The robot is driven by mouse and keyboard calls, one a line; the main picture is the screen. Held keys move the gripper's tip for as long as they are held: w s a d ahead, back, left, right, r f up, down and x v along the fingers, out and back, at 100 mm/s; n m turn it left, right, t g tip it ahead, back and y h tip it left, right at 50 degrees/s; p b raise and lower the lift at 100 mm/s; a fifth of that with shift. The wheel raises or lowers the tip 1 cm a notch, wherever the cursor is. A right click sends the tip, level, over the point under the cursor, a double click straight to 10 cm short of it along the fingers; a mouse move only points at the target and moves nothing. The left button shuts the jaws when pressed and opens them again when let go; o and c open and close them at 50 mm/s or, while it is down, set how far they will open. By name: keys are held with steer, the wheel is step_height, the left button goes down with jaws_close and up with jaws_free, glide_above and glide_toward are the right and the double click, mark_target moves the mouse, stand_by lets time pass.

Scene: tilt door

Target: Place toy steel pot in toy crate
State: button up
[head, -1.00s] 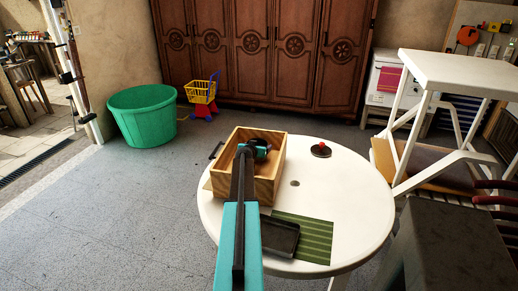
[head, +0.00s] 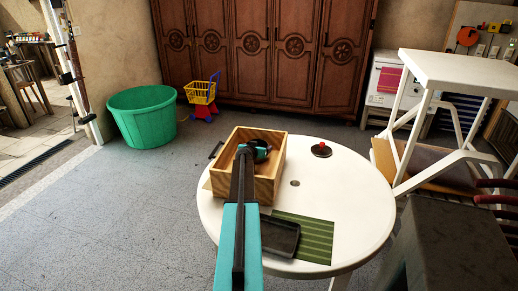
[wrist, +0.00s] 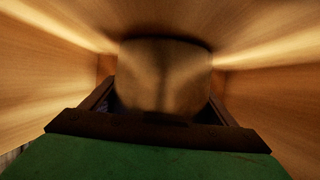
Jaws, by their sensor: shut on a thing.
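The wooden toy crate (head: 268,188) stands on the round white table. My gripper (head: 261,152) reaches down into it from above, near its far right part. In the wrist view the crate's walls (wrist: 40,75) surround my gripper (wrist: 165,105). The steel pot (wrist: 165,72) sits between the two fingers there, its shiny side mirroring the wood. The fingers are shut on it. In the head view my arm hides most of the pot. Whether the pot's base touches the crate floor cannot be told.
The white table (head: 350,205) also holds a dark lid with a red knob (head: 321,150), a dark tray (head: 280,237) and a green striped mat (head: 312,232). A green tub (head: 142,117) and a toy cart (head: 201,94) stand on the floor behind. A white stand (head: 440,75) is at right.

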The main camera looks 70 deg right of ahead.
steer(key=shift+a+f+b, duration=0.25)
steer(key=shift+f+b, duration=0.55)
steer(key=shift+b, duration=0.25)
stand_by(0.7)
steer(key=o, duration=1.2)
steer(key=shift+a, duration=0.15)
steer(key=shift+b+v, duration=0.65)
steer(key=shift+v, duration=0.9)
steer(key=shift+s+a+r+b, duration=0.2)
steer(key=shift+a+r+b, duration=0.4)
steer(key=shift+a+r, duration=1.15)
steer(key=shift+a, duration=0.25)
